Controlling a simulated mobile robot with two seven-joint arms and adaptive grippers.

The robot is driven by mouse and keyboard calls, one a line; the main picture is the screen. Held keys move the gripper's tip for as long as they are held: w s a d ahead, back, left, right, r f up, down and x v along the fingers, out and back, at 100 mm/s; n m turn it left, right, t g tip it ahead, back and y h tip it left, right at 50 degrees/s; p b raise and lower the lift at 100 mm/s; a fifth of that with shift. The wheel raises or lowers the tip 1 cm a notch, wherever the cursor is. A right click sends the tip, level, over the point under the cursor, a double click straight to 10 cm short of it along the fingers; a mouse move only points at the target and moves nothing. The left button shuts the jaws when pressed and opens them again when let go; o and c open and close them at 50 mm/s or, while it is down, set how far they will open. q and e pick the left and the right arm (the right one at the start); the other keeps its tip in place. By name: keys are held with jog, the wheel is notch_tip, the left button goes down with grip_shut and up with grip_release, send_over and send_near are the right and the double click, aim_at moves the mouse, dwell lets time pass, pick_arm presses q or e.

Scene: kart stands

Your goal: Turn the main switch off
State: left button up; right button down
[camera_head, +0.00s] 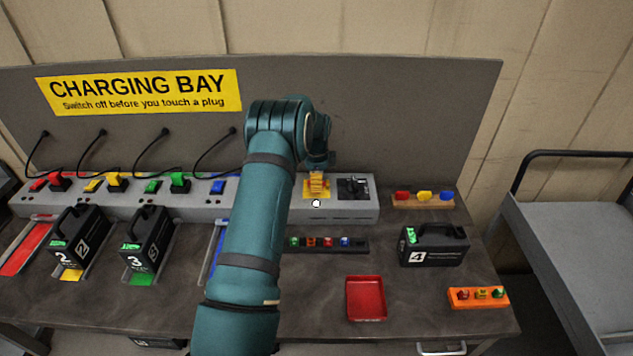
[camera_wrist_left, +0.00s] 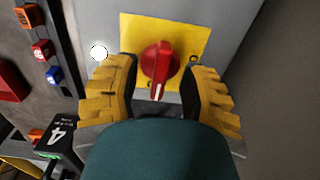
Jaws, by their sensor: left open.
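The main switch is a red rotary knob (camera_wrist_left: 157,62) on a yellow plate (camera_wrist_left: 190,33), seen close up in the left wrist view. Its white mark points toward the bottom of that view. My left gripper (camera_wrist_left: 159,76) is open, with one yellow finger on each side of the knob. A small gap shows on each side, so it does not seem to grip. In the head view my left gripper (camera_head: 318,184) is over the yellow plate on the grey power strip (camera_head: 345,210), and hides the knob. My right gripper is out of view.
A white round lamp (camera_head: 316,203) sits beside the plate. A black fitting (camera_head: 353,188) is right of it. Battery 4 (camera_head: 434,246), a red tray (camera_head: 366,298) and small coloured parts stand on the bench. Plugs and rocker switches line the strip's left. A grey cart (camera_head: 580,250) stands right.

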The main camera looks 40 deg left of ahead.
pick_arm(q)
jog(key=shift+f, duration=0.3)
grip_shut()
